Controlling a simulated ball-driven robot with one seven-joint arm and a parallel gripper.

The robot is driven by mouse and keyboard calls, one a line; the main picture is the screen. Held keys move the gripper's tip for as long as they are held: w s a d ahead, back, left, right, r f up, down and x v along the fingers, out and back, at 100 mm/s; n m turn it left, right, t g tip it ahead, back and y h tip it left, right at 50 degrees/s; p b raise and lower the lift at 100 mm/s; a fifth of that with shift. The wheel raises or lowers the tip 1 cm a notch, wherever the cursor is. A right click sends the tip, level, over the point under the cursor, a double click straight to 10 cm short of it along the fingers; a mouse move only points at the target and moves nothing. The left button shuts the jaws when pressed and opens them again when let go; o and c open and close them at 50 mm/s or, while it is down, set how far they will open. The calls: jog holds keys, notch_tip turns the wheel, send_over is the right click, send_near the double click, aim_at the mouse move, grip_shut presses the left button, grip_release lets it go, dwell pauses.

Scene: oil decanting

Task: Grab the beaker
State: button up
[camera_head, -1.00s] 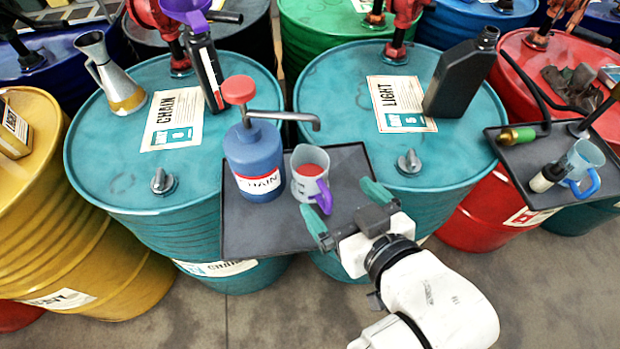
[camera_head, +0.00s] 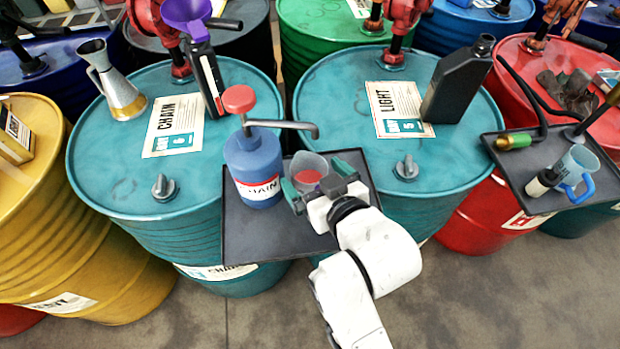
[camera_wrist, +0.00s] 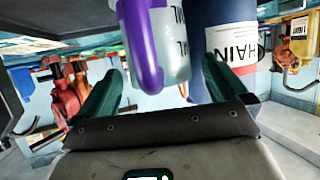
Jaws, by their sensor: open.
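A clear beaker (camera_head: 310,163) with red contents stands on the dark tray (camera_head: 262,238) between the two teal drums, just right of the blue pump bottle (camera_head: 254,160). My gripper (camera_head: 316,179) is open at the beaker's near side, with its green fingers to either side of it. The fingers and palm hide its lower part and handle in the head view. In the wrist view the beaker's purple handle (camera_wrist: 143,45) and clear wall (camera_wrist: 172,50) show ahead, between the open fingers (camera_wrist: 160,88). I cannot tell whether a finger touches it.
The pump bottle stands close to the left finger, its spout (camera_head: 285,126) reaching over behind the beaker. A second beaker with a blue handle (camera_head: 573,172) stands on the right tray (camera_head: 518,170). A black bottle (camera_head: 458,82) stands on the LIGHT drum. The tray's front is clear.

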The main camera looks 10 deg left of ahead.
jog(key=shift+c, duration=0.4)
jog(key=c, duration=1)
jog(key=shift+r, duration=0.15)
jog(key=shift+r, duration=0.5)
notch_tip(320, 180, up, 2)
jog(key=shift+r, duration=0.2)
jog(key=s+r, duration=0.1)
jog(key=s+d+r, duration=0.1)
jog(key=r, duration=0.1)
jog(key=s+d+r, duration=0.1)
jog(key=s+r, duration=0.1)
jog(key=p+v, duration=0.6)
jog(key=v, duration=0.1)
jog(key=a+p+v, duration=0.1)
jog(key=p+v, duration=0.2)
jog(key=shift+s+d+r, duration=0.15)
jog(key=shift+s+r, duration=0.1)
jog(key=shift+s, duration=0.1)
